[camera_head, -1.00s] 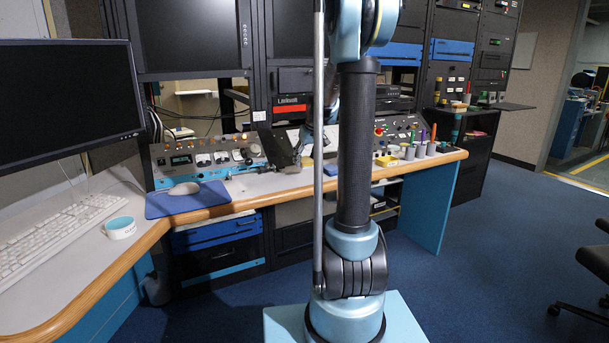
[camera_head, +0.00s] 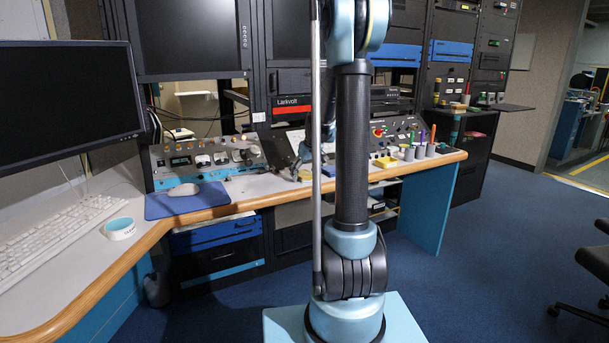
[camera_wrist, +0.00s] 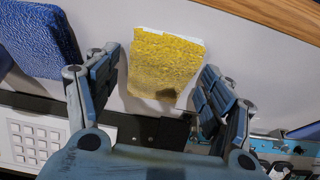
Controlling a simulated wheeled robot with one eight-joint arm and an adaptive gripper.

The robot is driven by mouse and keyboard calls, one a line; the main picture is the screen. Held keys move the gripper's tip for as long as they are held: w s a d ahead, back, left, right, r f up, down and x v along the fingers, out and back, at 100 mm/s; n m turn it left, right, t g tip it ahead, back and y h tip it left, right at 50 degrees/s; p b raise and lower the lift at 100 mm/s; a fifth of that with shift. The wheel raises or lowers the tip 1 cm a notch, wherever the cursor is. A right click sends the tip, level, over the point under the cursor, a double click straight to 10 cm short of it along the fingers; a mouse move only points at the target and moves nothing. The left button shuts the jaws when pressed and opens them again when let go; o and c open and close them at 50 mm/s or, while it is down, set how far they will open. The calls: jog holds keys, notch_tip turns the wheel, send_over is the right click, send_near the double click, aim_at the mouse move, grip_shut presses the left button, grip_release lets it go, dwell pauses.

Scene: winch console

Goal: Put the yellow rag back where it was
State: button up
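In the wrist view a yellow rag (camera_wrist: 166,62), a rough flat piece with a pale far edge, lies on the light desk top. My gripper (camera_wrist: 158,86) is open, with one finger on each side of the rag and a gap between each finger and it. A small dark shadow falls on the rag's lower part. In the head view the rag is a small yellow patch (camera_head: 305,175) on the desk, just below my gripper (camera_head: 301,168), which is small and partly hidden by my arm.
A console panel with white keys (camera_wrist: 32,142) borders the desk. In the head view another yellow item (camera_head: 385,161) and several grey cups (camera_head: 409,153) stand to the right. A blue mat (camera_head: 190,203) lies left.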

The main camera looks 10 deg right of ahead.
jog(key=shift+r, duration=0.1)
jog(key=v, duration=1.1)
jog(key=s+a+f+m+g, duration=0.1)
jog(key=s, duration=1)
jog(key=s+a+f+m, duration=0.1)
jog(key=s+f, duration=0.1)
jog(key=s, duration=1)
jog(key=s+f, duration=0.5)
jog(key=s, duration=0.3)
jog(key=s+f+m+g+h, duration=0.1)
jog(key=s+f, duration=0.4)
jog(key=s, duration=0.3)
jog(key=shift+s+f, duration=0.3)
jog(key=shift+o, duration=0.6)
jog(key=shift+d, duration=0.15)
